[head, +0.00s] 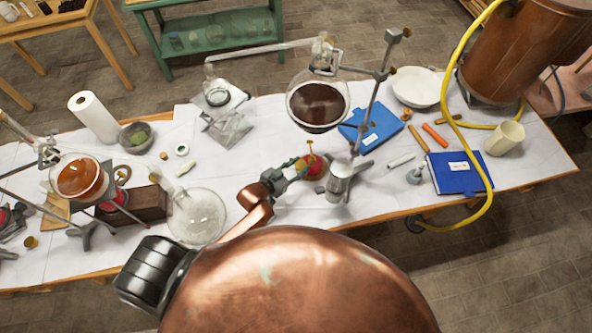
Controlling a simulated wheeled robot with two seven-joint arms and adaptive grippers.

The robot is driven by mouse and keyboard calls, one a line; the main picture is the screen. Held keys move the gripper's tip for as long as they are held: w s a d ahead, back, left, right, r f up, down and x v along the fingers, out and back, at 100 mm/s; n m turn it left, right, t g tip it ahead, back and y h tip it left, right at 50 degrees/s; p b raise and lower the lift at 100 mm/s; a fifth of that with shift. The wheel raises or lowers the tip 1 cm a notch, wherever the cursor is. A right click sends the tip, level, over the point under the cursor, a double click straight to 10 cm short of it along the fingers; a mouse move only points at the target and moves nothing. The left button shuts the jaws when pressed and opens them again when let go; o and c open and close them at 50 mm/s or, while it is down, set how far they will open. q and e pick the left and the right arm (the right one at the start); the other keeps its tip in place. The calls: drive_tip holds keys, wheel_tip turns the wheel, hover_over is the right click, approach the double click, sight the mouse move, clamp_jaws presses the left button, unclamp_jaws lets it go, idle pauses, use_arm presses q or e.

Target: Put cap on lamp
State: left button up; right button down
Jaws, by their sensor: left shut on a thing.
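A red lamp (315,170) with a brass-coloured top stands on the white-covered table, below a round flask of dark liquid. My left gripper (292,172) reaches in from the lower left, just left of the lamp. It is shut on a small brass-coloured piece, apparently the cap (301,164), at its fingertips. The cap is close beside the lamp; whether they touch is too small to tell. The fingers partly hide the lamp's left side. My right gripper is not in view.
The dark flask (318,104) hangs on a tilted metal stand (370,105) above the lamp. A silver metal cup (340,178) stands close right of it. A clear round flask (197,216) lies left of my gripper. Blue books (458,175) and a yellow hose (452,100) are at right.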

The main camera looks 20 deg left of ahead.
sight(311, 160)
use_arm(q)
drive_tip(key=shift+w+d+b, duration=0.15)
drive_tip(key=shift+w+d, duration=0.3)
drive_tip(key=shift+w, duration=0.7)
drive_tip(key=shift+w+d+b, duration=0.2)
drive_tip(key=shift+w+d, duration=0.2)
drive_tip(key=shift+w, duration=0.7)
drive_tip(key=shift+w+d+b, duration=0.15)
drive_tip(key=shift+w+d, duration=0.3)
drive_tip(key=shift+w, duration=0.7)
drive_tip(key=shift+s+p, duration=0.15)
drive_tip(key=shift+p, duration=0.15)
drive_tip(key=shift+f, duration=0.6)
drive_tip(key=o, duration=1.2)
drive_tip(key=shift+a, duration=0.1)
drive_tip(key=v, duration=1.2)
